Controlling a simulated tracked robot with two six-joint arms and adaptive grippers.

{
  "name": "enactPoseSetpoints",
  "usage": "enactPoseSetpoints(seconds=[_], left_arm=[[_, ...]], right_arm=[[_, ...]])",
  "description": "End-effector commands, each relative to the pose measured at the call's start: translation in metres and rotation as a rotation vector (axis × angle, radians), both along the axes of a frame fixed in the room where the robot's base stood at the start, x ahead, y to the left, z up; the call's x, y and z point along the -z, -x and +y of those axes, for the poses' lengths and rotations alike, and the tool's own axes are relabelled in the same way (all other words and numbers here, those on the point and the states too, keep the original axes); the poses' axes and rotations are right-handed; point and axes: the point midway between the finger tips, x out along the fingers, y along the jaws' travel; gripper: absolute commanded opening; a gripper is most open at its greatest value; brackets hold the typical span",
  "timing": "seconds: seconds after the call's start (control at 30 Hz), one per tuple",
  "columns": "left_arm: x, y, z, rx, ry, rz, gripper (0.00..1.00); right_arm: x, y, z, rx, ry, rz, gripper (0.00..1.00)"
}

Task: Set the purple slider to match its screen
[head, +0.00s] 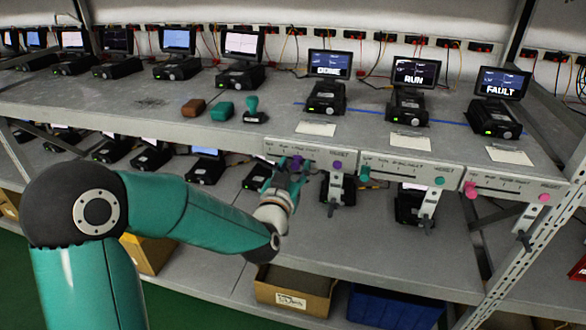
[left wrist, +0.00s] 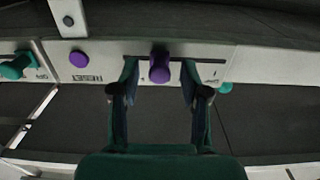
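The purple slider (head: 297,161) is a knob on a slotted white panel (head: 345,156) at the shelf edge. In the left wrist view its purple knob (left wrist: 160,68) stands in the dark slot. Its screen (head: 329,65) above appears to read DONE. My left gripper (head: 288,174) is at this panel and partly covers it. In the left wrist view the fingers of my left gripper (left wrist: 160,78) are open, one on each side of the knob, with gaps showing. The panel's slot labels are too small to read. My right gripper is not in view.
A purple button (left wrist: 79,59) marked RESET is beside the slot. The panels to the right carry a teal slider (head: 364,174) and a pink slider (head: 471,190), under screens reading RUN (head: 415,74) and FAULT (head: 502,83). A stamp-like teal object (head: 252,108) stands on the shelf.

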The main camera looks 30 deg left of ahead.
Motion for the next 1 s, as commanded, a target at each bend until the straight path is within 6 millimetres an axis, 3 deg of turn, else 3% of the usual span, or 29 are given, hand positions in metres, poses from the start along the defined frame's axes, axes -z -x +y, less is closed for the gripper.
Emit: enactPoseSetpoints(seconds=[0.33, 0.7, 1.0], left_arm=[[0.001, 0.007, -0.002, 0.000, 0.000, 0.001, 0.46], [0.001, 0.057, -0.018, 0.000, 0.000, 0.001, 0.46], [0.002, 0.072, -0.023, -0.001, 0.000, 0.001, 0.46]], right_arm=[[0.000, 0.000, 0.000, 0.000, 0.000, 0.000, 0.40], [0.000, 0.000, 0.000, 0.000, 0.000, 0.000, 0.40], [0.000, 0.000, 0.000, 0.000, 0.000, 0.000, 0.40]])
